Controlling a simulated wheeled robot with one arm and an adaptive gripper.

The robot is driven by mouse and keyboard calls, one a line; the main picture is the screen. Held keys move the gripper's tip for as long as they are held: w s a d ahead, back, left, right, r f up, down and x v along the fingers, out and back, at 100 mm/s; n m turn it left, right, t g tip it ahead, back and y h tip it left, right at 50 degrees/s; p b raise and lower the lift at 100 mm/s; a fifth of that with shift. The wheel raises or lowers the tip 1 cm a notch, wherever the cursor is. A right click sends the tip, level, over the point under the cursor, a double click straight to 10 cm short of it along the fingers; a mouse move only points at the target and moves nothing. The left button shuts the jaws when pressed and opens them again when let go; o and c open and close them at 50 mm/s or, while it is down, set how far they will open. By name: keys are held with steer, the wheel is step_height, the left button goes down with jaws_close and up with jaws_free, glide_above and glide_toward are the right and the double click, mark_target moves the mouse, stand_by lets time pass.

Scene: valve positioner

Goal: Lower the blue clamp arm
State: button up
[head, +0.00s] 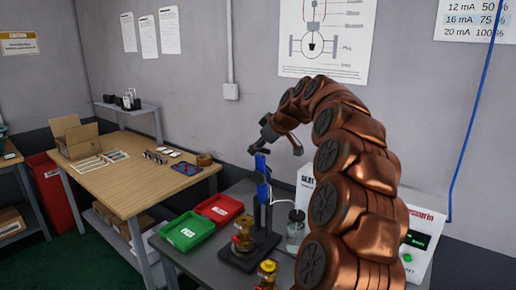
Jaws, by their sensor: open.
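The blue clamp arm (262,178) stands upright on a dark fixture (238,259) on the grey bench. A brass valve (242,236) sits on the fixture's base, below and left of the clamp arm. My gripper (274,148) is open at the top end of the clamp arm, its dark fingers spread and pointing down. One finger is close to the arm's tip; I cannot tell whether it touches. My copper-coloured arm curves in from the right and hides part of the bench.
A green tray (186,232) and a red tray (219,208) lie left of the fixture. A glass bottle (295,228) and a white unit (420,238) stand to the right. Another brass valve (267,270) is in front. A wooden table (140,190) stands at left.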

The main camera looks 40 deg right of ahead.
steer(key=shift+t, duration=0.3)
steer(key=shift+w+d+f+p, duration=0.55)
steer(key=shift+w+d+f, duration=0.15)
steer(key=shift+w, duration=0.3)
steer(key=shift+w+d+f+p, duration=0.5)
steer(key=shift+w+d+f, duration=0.25)
steer(key=shift+w, duration=0.3)
steer(key=shift+w+d+f+p, duration=0.55)
steer(key=shift+w+f, duration=0.25)
steer(key=shift+w, duration=0.2)
steer(key=shift+r+h, duration=0.1)
steer(key=shift+h, duration=0.2)
jaws_close()
